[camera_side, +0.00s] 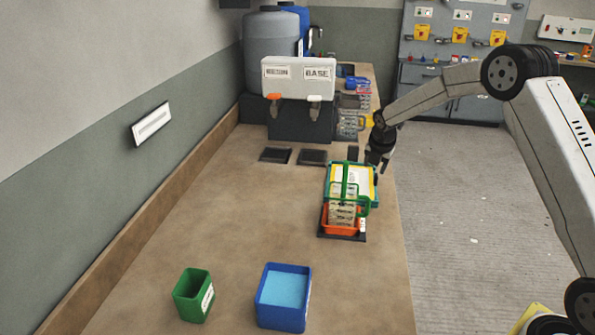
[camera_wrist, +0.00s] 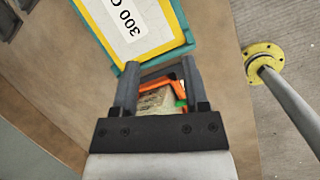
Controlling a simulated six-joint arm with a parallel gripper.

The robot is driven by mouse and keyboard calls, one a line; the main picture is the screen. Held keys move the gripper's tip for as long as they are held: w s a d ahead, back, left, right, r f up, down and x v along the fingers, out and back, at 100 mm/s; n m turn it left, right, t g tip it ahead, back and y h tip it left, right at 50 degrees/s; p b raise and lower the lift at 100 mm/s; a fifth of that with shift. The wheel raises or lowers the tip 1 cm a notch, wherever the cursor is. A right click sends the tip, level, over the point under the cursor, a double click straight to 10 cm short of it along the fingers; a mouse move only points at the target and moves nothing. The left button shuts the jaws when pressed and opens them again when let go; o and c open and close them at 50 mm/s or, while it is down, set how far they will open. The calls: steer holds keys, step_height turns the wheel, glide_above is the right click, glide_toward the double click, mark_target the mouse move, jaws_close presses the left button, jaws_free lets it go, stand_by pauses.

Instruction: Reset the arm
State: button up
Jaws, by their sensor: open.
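My gripper (camera_side: 379,162) hangs above the right edge of the bench, close to the yellow-and-white tray with a teal rim (camera_side: 371,201). In the wrist view my gripper (camera_wrist: 156,72) shows two dark fingers spread apart, with nothing held between them. Below and beyond the fingers lies an orange container (camera_wrist: 190,90) with a pale speckled block (camera_wrist: 158,102) in it. In the side view, the orange container (camera_side: 341,229) sits on a dark pad, with a green frame (camera_side: 350,177) above it. The tray in the wrist view (camera_wrist: 181,44) bears a label reading "300".
A green bin (camera_side: 193,295) and a blue bin (camera_side: 280,318) stand at the front of the bench. A white dispenser marked BASE (camera_side: 317,74) and grey drums stand at the back. The bench's left middle (camera_side: 220,210) is clear. A yellow round flange (camera_wrist: 263,63) shows at right.

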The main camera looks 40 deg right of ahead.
steer(key=s+a+m+y, duration=0.1)
steer(key=s+a+m, duration=0.5)
steer(key=s, duration=0.3)
steer(key=s+a+r+m, duration=0.1)
steer(key=s+a+m, duration=0.5)
steer(key=s+m, duration=0.3)
steer(key=s+a+m+y, duration=0.1)
steer(key=s+a+m, duration=0.6)
steer(key=s, duration=0.2)
steer(key=shift+s+r+g+y, duration=0.25)
steer(key=shift+s+g+y, duration=0.05)
steer(key=shift+g, duration=0.1)
